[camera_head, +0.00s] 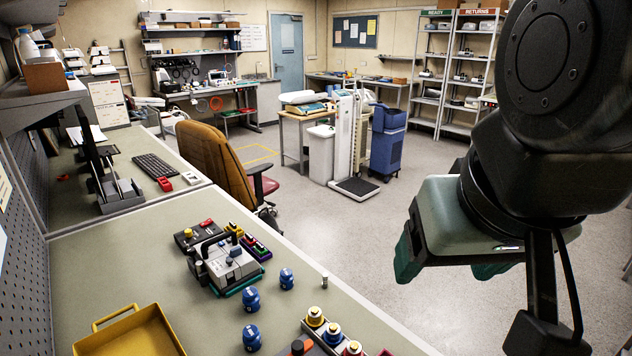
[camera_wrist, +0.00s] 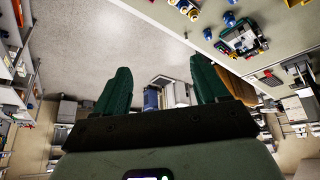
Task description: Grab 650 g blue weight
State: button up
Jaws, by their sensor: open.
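Another blue-topped weight (camera_head: 332,333) sits in a rack at the front edge. My gripper (camera_head: 450,264) is open and empty, off to the right of the bench and far from the weights. In the wrist view my gripper (camera_wrist: 160,68) has its green fingers spread, and a blue weight (camera_wrist: 229,19) shows at the top.
A grey pump device (camera_head: 232,264) stands on the bench behind the weights. A yellow tray (camera_head: 130,335) lies at the front left. A small metal cylinder (camera_head: 325,281) stands near the bench edge. A brown chair (camera_head: 210,155) is beyond the bench.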

jog(key=w+a+f+g, duration=0.1)
jog(key=w+a+f, duration=0.2)
jog(key=w, duration=0.4)
jog(key=m+y, duration=0.7)
jog(key=m, duration=0.6)
send_near(253, 294)
jog(key=f+m+t+y, duration=0.1)
jog(key=m, duration=0.2)
jog(key=s+a+f+m+t, duration=0.1)
jog(key=f+m, duration=0.1)
jog(key=m, duration=0.2)
jog(key=a+f+m+t+y, duration=0.1)
jog(key=m+t, duration=0.1)
jog(key=m, duration=0.2)
jog(key=shift+s+f+y, duration=0.2)
jog(key=shift+f+y, duration=0.05)
jog(key=shift+y, duration=0.05)
jog(key=m, duration=0.2)
jog(key=f+m+t, duration=0.1)
jog(key=shift+w+f+m, duration=0.1)
jog(key=shift+w+m, duration=0.3)
jog(key=shift+t, duration=0.3)
jog(key=shift+x, duration=3.75)
jog(key=shift+d, duration=0.15)
jog(key=shift+w, duration=0.1)
grip_shut()
